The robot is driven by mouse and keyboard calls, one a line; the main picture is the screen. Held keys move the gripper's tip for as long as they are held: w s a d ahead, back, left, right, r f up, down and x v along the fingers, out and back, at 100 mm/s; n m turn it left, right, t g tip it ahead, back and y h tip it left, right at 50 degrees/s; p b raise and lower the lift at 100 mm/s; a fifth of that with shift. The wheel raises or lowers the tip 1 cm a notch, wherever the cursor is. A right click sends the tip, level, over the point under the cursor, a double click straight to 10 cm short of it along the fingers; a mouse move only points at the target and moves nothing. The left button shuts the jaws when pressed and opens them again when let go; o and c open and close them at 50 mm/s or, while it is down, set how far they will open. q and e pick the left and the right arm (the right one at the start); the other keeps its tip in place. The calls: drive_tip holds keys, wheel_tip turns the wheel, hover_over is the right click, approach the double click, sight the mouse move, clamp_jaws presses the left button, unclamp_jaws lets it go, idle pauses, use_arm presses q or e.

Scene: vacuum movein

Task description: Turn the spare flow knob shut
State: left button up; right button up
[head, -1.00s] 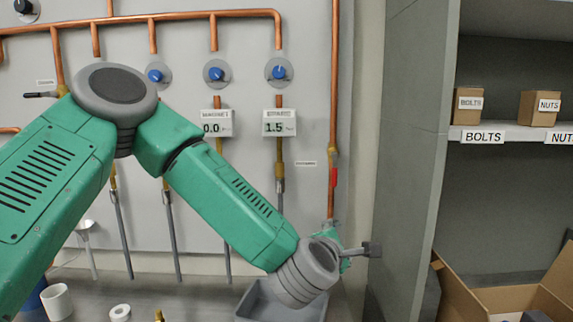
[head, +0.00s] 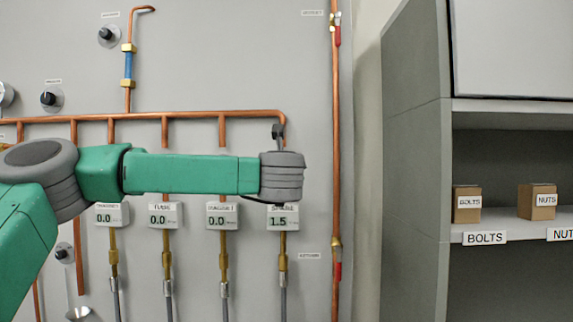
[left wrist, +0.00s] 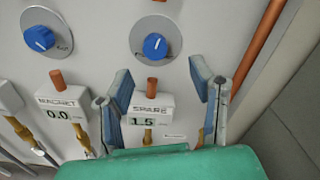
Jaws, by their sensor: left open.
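The blue spare knob (left wrist: 155,46) on its round grey dial shows in the left wrist view, with a white mark on its upper right. It is hidden behind my arm in the head view. Below it, the SPARE display (left wrist: 150,118) reads 1.5; it also shows in the head view (head: 283,217). My left gripper (left wrist: 163,78) is open, its two fingers spread below the knob and on either side of the display in the left wrist view. Nothing is between the fingers. In the head view my left gripper (head: 279,132) shows partly above the wrist. My right gripper is out of view.
The magnet knob (left wrist: 39,38) and its display (left wrist: 60,115), reading 0.0, lie to the left. A vertical copper pipe (head: 335,150) with red-handled valves runs on the right. A grey shelf (head: 520,235) with bolts and nuts boxes stands further right.

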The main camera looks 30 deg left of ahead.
use_arm(q)
drive_tip(key=x, duration=0.2)
drive_tip(key=p+x, duration=0.1)
drive_tip(key=x, duration=0.1)
drive_tip(key=a+x, duration=0.1)
drive_tip(key=x, duration=0.1)
drive_tip(key=shift+s+a+f+p, duration=0.15)
drive_tip(key=shift+p, duration=0.2)
drive_tip(key=shift+w, duration=0.2)
drive_tip(key=shift+w+d, duration=0.1)
drive_tip(key=shift+d, duration=0.4)
drive_tip(key=shift+c, duration=0.4)
drive_tip(key=shift+a, duration=0.1)
clamp_jaws()
drive_tip(key=shift+a, duration=0.2)
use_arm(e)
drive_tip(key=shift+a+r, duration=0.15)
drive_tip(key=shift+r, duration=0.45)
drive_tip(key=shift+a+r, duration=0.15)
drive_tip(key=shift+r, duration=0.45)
